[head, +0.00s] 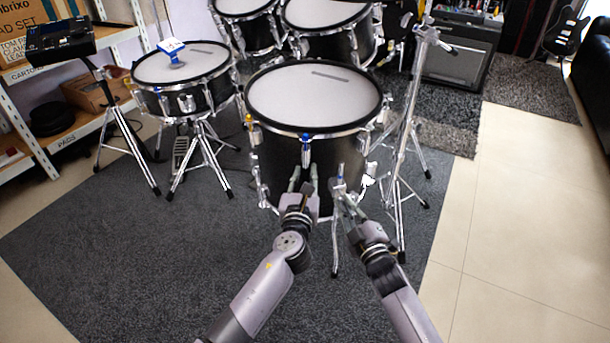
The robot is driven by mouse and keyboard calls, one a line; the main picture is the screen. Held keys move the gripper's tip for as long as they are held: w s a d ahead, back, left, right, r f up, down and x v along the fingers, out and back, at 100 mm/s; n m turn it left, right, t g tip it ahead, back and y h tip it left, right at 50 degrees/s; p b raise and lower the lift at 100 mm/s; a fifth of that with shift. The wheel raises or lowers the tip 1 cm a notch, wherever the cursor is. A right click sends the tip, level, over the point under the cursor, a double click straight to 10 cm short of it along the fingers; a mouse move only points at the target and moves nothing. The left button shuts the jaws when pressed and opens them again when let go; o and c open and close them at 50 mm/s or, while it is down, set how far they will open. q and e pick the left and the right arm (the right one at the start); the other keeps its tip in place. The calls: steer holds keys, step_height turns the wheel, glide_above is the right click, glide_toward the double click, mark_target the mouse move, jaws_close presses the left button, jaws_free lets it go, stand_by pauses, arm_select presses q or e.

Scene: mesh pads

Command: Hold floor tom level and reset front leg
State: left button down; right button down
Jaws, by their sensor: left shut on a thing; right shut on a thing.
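The leg runs down about upright to the dark rug. Its grip point is partly hidden.
A snare drum (185,68) on a stand is at the left, with a blue item on it. More toms (330,15) stand behind. A chrome stand (403,130) is close on the right. Shelves are at far left. The rug (130,250) is clear at front left.

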steer(key=n, duration=0.4)
steer(key=c, duration=2.2)
jaws_free()
steer(key=shift+n, duration=0.9)
arm_select(q)
steer(key=shift+r, duration=0.1)
arm_select(e)
steer(key=o, duration=0.5)
steer(key=shift+s, duration=0.15)
arm_select(q)
steer(key=shift+r, duration=0.15)
arm_select(e)
steer(key=v, duration=1.5)
steer(key=shift+s+d+r, duration=0.1)
steer(key=shift+s, duration=0.3)
